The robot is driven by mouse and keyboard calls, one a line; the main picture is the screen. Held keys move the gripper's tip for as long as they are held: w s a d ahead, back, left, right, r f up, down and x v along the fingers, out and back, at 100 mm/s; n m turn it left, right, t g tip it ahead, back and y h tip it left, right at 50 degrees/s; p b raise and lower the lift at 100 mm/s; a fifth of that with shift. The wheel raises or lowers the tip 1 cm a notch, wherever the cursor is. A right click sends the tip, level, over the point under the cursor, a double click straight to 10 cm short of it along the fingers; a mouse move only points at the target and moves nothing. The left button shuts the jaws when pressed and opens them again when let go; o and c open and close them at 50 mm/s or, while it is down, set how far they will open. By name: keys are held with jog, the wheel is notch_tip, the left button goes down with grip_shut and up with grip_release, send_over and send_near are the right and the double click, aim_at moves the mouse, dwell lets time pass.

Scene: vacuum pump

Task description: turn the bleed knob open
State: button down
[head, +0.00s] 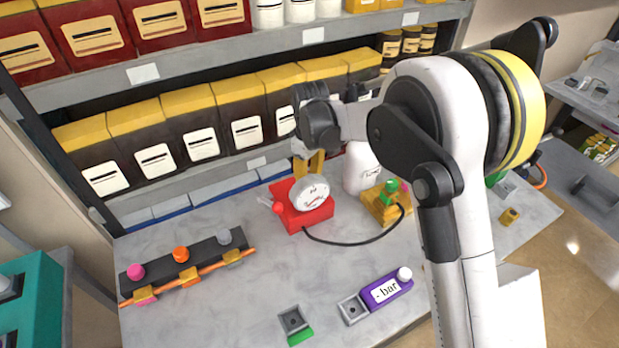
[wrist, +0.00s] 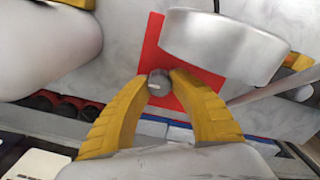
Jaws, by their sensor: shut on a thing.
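The bleed knob (wrist: 156,82) is a small grey knob with a white mark, seen in the wrist view in front of a red base. My gripper (wrist: 155,88) has its two yellow fingertips on either side of the knob, shut on it. In the head view my gripper (head: 308,165) is behind the red pump block (head: 300,218) and its white round gauge (head: 311,192). The knob is hidden there behind the gauge and fingers. The gauge also shows as a big pale disc (wrist: 222,45) in the wrist view, close to the right finger.
A white bottle (head: 360,170) stands just right of my gripper. A black hose (head: 345,242) runs to a yellow block (head: 383,208). A black rail (head: 185,262) with coloured knobs lies left, and a purple "- bar" block (head: 386,290) in front. Shelves of boxes (head: 240,105) rise behind.

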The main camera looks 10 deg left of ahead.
aim_at(309, 176)
jog(key=c, duration=1.1)
grip_release()
jog(key=shift+c, duration=0.2)
notch_tip(309, 176, up, 12)
